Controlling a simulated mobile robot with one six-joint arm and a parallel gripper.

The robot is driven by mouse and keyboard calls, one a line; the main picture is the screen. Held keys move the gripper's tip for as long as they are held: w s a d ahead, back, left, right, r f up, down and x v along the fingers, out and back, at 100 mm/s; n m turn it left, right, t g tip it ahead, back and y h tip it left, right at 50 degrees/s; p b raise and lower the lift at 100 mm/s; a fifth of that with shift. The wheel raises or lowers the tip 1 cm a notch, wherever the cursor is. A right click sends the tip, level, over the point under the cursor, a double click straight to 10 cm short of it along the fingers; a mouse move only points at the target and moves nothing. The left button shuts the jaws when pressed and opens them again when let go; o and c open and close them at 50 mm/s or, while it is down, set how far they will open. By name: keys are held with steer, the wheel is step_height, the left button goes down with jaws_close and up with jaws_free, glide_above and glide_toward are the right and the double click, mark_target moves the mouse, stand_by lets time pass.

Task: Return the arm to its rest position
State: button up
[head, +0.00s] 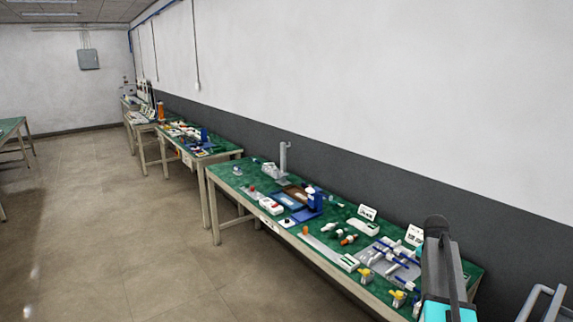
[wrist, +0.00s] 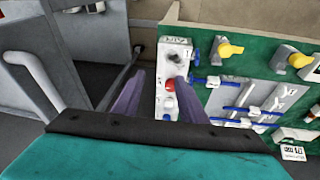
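My gripper (wrist: 157,84) shows in the wrist view as two purple-grey fingers with a clear gap between them; it is open and nothing is held. It is over the front edge of the green-topped table (wrist: 240,62), with a white box (wrist: 173,52) with a red knob (wrist: 170,84) behind the fingers. In the head view, my black and teal arm (head: 440,275) covers the near right end of the table (head: 230,178). The fingers cannot be made out there.
Yellow-handled valves (wrist: 230,49) and a board with blue-clamped rods (wrist: 245,97) stand near the gripper on its right. A grey cabinet or cart with a handle (wrist: 36,82) is at left. More benches (head: 185,148) line the wall; the floor (head: 120,220) to the left is clear.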

steer(key=s+a+f+n+g+y+b, duration=0.15)
steer(key=s+a+f, duration=0.25)
steer(key=a+f, duration=0.55)
steer(key=s+a+f+n+g+b, duration=0.15)
steer(key=s+a+f, duration=0.4)
steer(key=f, duration=0.75)
steer(key=s+a+f+n+y+b, duration=0.1)
steer(key=s+a+f+n, duration=0.1)
steer(key=a+f, duration=0.8)
steer(key=s+a+f+n+g+b, duration=0.1)
steer(key=s+a+f, duration=0.3)
steer(key=s, duration=0.4)
steer(key=s+a+f+n+g+b, duration=0.1)
steer(key=s+a+f+n, duration=0.3)
steer(key=s, duration=0.5)
steer(key=s+a+f+n+b, duration=0.1)
steer(key=s+a+f+n, duration=0.1)
steer(key=s+a+f, duration=0.3)
steer(key=shift+s+a+f+n+g+y, duration=0.15)
steer(key=shift+s+f+n+g+y, duration=0.2)
steer(key=shift+s+f, duration=1.45)
steer(key=shift+s+r, duration=0.4)
steer(key=shift+c, duration=0.9)
